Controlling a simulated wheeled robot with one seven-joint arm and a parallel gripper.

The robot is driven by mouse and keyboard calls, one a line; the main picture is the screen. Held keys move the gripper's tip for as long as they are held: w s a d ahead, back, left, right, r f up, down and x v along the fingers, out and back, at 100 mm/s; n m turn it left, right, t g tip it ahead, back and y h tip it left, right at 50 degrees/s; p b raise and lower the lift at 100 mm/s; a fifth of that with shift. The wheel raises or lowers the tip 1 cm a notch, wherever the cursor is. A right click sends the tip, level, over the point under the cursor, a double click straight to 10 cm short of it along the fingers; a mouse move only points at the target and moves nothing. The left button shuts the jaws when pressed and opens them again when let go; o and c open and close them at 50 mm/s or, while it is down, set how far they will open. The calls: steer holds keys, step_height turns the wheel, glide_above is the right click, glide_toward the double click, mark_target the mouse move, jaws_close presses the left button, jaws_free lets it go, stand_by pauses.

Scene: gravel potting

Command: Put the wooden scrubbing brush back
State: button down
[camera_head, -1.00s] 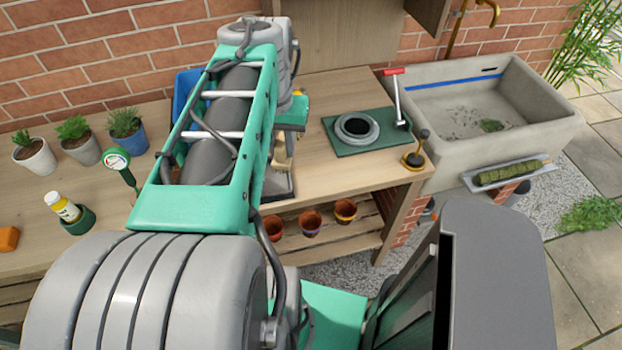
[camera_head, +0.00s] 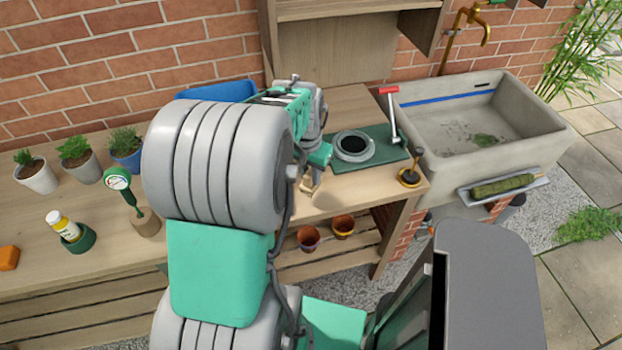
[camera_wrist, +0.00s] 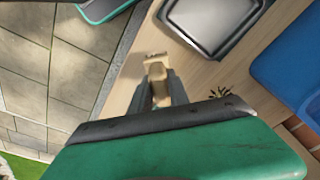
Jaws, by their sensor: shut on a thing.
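The wooden scrubbing brush (camera_wrist: 156,72) is a pale wooden block between my fingertips in the wrist view. My gripper (camera_wrist: 162,88) is shut on it. The brush is over or close to the bench top; I cannot tell whether it touches. In the head view my gripper (camera_head: 310,180) is left of the green mat, near the bench's front edge, and mostly hidden by my arm. Only a small tan part of the brush shows there. In the wrist view a grey metal tray (camera_wrist: 248,24) lies on the bench beyond the brush.
A blue bin (camera_head: 226,91) stands at the back, also right in the wrist view (camera_wrist: 290,55). A black-knobbed tool (camera_head: 411,175) stands at the bench's right corner, beside the stone sink (camera_head: 540,130). Potted plants stand left.

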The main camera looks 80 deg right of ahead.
mark_target(311, 182)
steer(key=shift+d+f+p, duration=0.15)
steer(key=shift+f+p, duration=0.05)
steer(key=shift+f, duration=0.7)
steer(key=shift+d+f+p, duration=0.1)
steer(key=shift+f+p, duration=0.1)
steer(key=shift+f, duration=0.7)
steer(key=shift+f, duration=0.25)
steer(key=c, duration=1.3)
jaws_free()
steer(key=shift+r, duration=0.1)
steer(key=shift+o, duration=0.2)
